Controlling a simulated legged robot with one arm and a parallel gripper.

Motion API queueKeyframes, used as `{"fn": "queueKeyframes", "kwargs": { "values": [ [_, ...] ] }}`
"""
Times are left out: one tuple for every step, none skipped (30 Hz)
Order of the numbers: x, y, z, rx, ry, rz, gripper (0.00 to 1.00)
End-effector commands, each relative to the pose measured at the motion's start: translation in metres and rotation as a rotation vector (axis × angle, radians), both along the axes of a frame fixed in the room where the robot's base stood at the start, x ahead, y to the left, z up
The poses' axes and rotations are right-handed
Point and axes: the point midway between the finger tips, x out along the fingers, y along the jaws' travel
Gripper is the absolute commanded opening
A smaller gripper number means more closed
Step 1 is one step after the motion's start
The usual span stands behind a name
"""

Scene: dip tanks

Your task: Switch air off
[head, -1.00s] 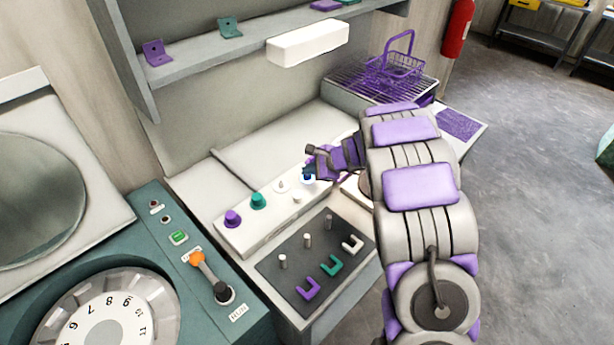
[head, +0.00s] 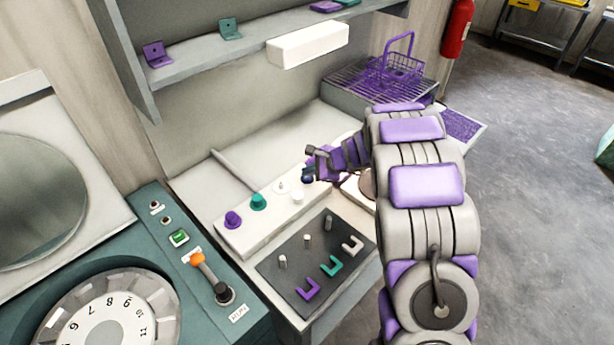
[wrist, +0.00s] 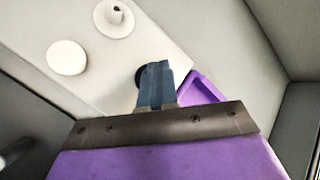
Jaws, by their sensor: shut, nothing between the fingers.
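A white control panel (head: 262,225) stands along the front of the grey bench unit. It bears a purple knob (head: 232,219), a teal knob (head: 258,202), a pale knob (head: 281,187) and a white round button (head: 297,197). A dark blue round part (head: 307,175) sits at the panel's far end, partly hidden by my gripper (head: 313,166). In the wrist view my gripper's blue-grey fingers (wrist: 155,84) are shut and empty. They overlap a dark round part (wrist: 139,76), and I cannot tell whether they touch it. No label naming air is readable.
A dark mat (head: 285,270) with pegs and coloured U-shaped pieces lies in front of the panel. A purple basket (head: 392,68) stands at the back; a white box (head: 308,44) overhangs.

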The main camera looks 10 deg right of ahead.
Motion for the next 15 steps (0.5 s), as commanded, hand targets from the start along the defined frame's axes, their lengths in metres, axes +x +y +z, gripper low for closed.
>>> {"fn": "queueKeyframes", "kwargs": {
  "values": [
    [0.0, 0.0, 0.0, 0.0, 0.0, 0.0, 0.0],
    [0.0, 0.0, 0.0, 0.0, 0.0, 0.0, 0.0],
    [0.0, 0.0, 0.001, 0.0, 0.0, 0.0, 0.0],
    [0.0, 0.0, 0.003, 0.0, 0.0, 0.0, 0.0],
    [0.0, 0.0, 0.005, 0.0, 0.0, 0.0, 0.0],
    [0.0, 0.0, 0.009, -0.001, -0.001, 0.001, 0.0],
    [0.0, 0.0, 0.012, 0.0, -0.001, 0.0, 0.0],
    [0.0, 0.0, 0.016, 0.0, -0.001, 0.0, 0.0],
    [0.0, 0.0, 0.02, 0.0, -0.001, 0.0, 0.0],
    [0.0, 0.0, 0.023, 0.0, -0.001, 0.0, 0.0],
    [0.0, 0.0, 0.025, 0.0, -0.001, 0.0, 0.0],
    [0.0, 0.0, 0.029, 0.001, -0.002, 0.001, 0.0],
    [0.0, 0.0, 0.032, 0.001, -0.002, 0.0, 0.0],
    [0.0, 0.0, 0.035, 0.001, -0.002, 0.0, 0.0],
    [0.0, 0.0, 0.038, 0.001, -0.002, 0.001, 0.0]
  ]
}}
